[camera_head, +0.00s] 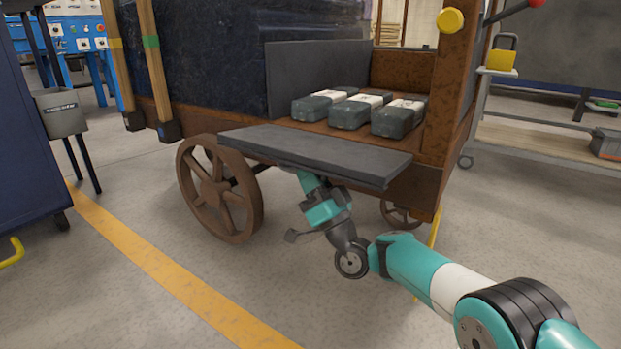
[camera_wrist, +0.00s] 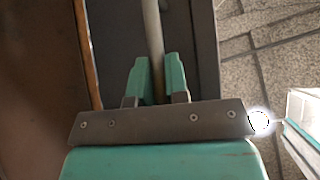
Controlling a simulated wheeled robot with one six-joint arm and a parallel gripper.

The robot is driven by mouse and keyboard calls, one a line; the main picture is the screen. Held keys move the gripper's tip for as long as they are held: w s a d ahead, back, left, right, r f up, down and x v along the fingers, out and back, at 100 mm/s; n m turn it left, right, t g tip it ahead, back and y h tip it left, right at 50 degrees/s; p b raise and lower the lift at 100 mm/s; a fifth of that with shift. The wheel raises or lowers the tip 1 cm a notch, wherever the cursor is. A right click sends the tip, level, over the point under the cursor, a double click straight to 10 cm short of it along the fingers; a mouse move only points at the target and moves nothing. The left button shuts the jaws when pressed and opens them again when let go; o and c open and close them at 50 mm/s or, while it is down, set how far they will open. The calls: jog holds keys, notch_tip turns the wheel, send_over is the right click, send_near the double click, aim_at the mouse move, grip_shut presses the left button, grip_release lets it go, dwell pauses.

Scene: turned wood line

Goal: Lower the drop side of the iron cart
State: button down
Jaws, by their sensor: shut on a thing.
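The iron cart (camera_head: 205,125) is a rusty brown bed on spoked wheels. Its drop side (camera_head: 318,152) is a dark grey panel, swung outward from the bed's near edge and lying close to level. My gripper (camera_wrist: 155,72) is beneath the panel in the head view, its fingertips hidden there. In the wrist view its two teal fingers are shut on a pale round bar (camera_wrist: 152,35), seemingly the drop side's handle, which runs along a dark grey surface.
Several dark packs with white bands (camera_head: 349,112) sit on the cart bed behind the open side. A blue cabinet (camera_head: 25,145) stands at left and a shelf trolley (camera_head: 545,135) at right. The floor in front, with a yellow line (camera_head: 165,270), is clear.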

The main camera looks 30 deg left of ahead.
jog(key=shift+a+r, duration=0.1)
jog(key=c, duration=1.4)
grip_release()
jog(key=shift+d, duration=0.2)
jog(key=p+v, duration=1)
jog(key=v, duration=0.7)
jog(key=shift+f, duration=0.25)
jog(key=shift+o, duration=0.4)
jog(key=shift+s, duration=0.1)
